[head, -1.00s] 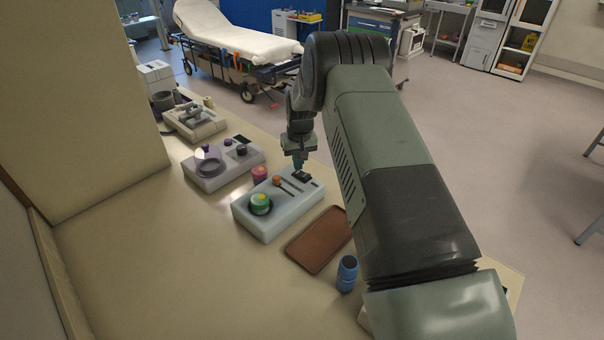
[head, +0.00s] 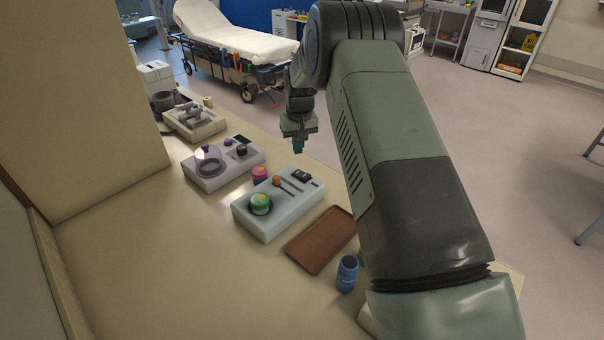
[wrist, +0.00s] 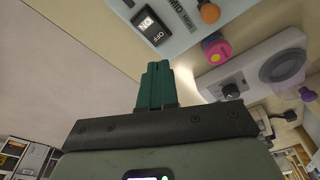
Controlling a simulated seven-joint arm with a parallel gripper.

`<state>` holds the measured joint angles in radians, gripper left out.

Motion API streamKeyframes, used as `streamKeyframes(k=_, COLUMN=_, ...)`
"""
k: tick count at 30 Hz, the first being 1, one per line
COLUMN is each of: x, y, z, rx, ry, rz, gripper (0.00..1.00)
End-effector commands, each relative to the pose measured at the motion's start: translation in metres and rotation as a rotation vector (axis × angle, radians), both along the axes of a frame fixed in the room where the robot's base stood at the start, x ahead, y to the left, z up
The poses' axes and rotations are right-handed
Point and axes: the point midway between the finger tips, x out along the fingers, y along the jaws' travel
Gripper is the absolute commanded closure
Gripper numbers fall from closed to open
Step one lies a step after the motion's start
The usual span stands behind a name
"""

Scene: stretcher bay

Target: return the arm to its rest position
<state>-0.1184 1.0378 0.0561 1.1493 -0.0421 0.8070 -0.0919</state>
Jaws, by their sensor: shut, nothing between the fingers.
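My gripper (head: 298,146) hangs above the far edge of the table, beyond the pale console. It is shut and empty, its fingers pointing down. In the wrist view its green fingers (wrist: 155,82) are pressed together with nothing between them. My arm reaches from the lower right over the right side of the table. The pale console (head: 270,224) carries a green round knob, an orange-tipped lever and a black switch (head: 303,174). In the wrist view the switch (wrist: 151,26) lies beyond the fingertips, apart from them.
A brown tray (head: 322,240) and a blue cup (head: 347,273) stand near my arm. A pink-topped object (head: 260,175), a grey console (head: 218,178) and more devices line the table to the left. A stretcher (head: 232,38) is behind. The front of the table is clear.

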Motion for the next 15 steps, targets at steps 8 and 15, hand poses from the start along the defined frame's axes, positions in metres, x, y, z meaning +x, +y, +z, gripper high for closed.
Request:
streamKeyframes(k=8, x=0.000, y=0.000, z=0.003, rx=0.000, ry=-0.002, rz=0.000, gripper=1.00)
streamKeyframes(k=15, x=-0.020, y=-0.011, z=0.085, rx=-0.002, ry=-0.049, rz=-0.018, gripper=1.00)
